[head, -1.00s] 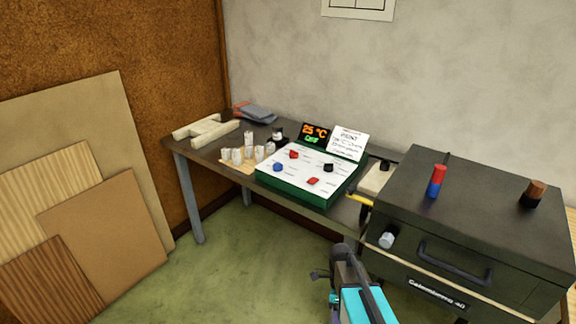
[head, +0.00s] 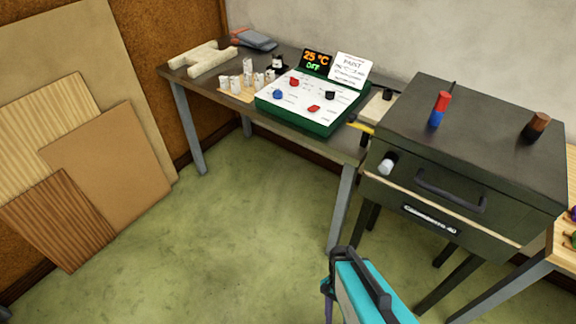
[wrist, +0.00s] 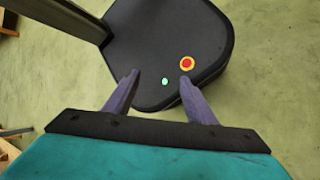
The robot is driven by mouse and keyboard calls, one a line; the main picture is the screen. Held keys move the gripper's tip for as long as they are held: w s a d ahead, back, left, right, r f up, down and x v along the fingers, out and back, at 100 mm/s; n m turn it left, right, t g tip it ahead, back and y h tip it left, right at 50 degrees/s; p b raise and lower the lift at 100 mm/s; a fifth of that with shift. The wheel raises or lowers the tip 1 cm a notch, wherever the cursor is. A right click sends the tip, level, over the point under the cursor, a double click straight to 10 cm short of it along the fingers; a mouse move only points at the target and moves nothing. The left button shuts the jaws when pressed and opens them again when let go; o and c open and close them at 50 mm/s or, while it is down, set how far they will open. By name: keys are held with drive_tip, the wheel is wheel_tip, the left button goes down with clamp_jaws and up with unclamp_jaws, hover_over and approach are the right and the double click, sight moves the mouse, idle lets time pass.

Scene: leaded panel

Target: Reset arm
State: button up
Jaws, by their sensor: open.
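My gripper (wrist: 154,90) shows in the wrist view with its two purple fingers spread apart and nothing between them. It points down over my own dark base, which carries a red and yellow button and a small green light. In the head view my teal arm link is at the bottom, right of centre, over the green floor. The fingertips cannot be made out clearly in the head view.
A dark box-shaped machine (head: 460,160) with a handle stands on the right. Boards (head: 105,160) lean at the left. The floor (head: 240,220) between is clear.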

drive_tip(key=shift+w+d+f+n+t, duration=0.15)
drive_tip(key=shift+f+n+t, duration=0.1)
drive_tip(key=shift+n, duration=1.45)
drive_tip(key=shift+w+f+n+t, duration=0.2)
drive_tip(key=shift+n+t, duration=0.1)
drive_tip(key=shift+n, duration=1.4)
drive_tip(key=shift+w+d+f+n+t, duration=0.1)
drive_tip(key=shift+f+n+t, duration=0.15)
drive_tip(key=shift+n, duration=1.45)
